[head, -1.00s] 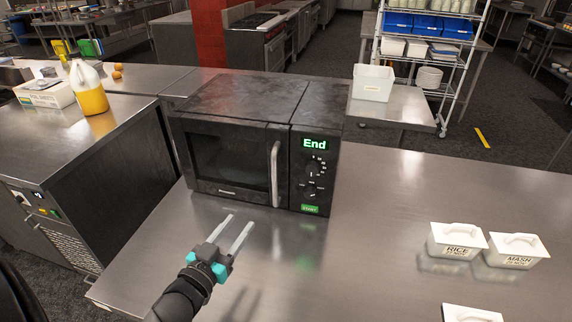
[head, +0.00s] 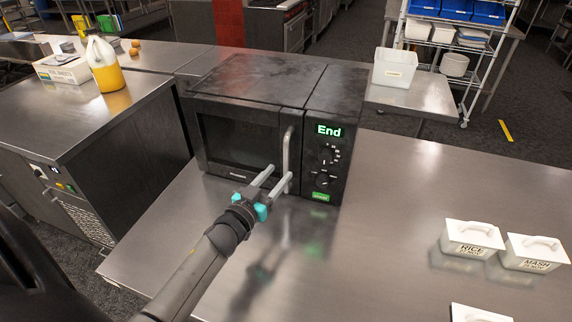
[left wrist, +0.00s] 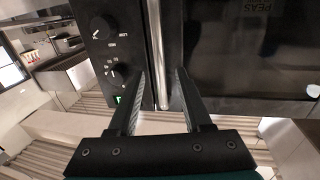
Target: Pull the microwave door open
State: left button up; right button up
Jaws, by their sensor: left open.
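The black microwave (head: 245,90) stands on the steel counter with its door (head: 236,145) shut. Its display reads "End". The vertical silver handle (head: 287,150) is at the door's right edge. My left gripper (head: 277,177) is open at the lower part of the handle. In the left wrist view the handle (left wrist: 158,60) runs between the two open fingers (left wrist: 160,95), with gaps on both sides. The control knobs (left wrist: 103,28) show beside it. My right gripper is not in view.
White lidded containers labelled RICE (head: 472,238) and MASH (head: 535,252) stand at the right on the counter (head: 390,210). A jug of yellow liquid (head: 105,68) stands on the unit at the left.

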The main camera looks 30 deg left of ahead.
aim_at(285, 166)
pick_arm(q)
jog(key=shift+w+a, duration=0.1)
jog(key=shift+w, duration=2.5)
jog(key=shift+c, duration=0.3)
grip_shut()
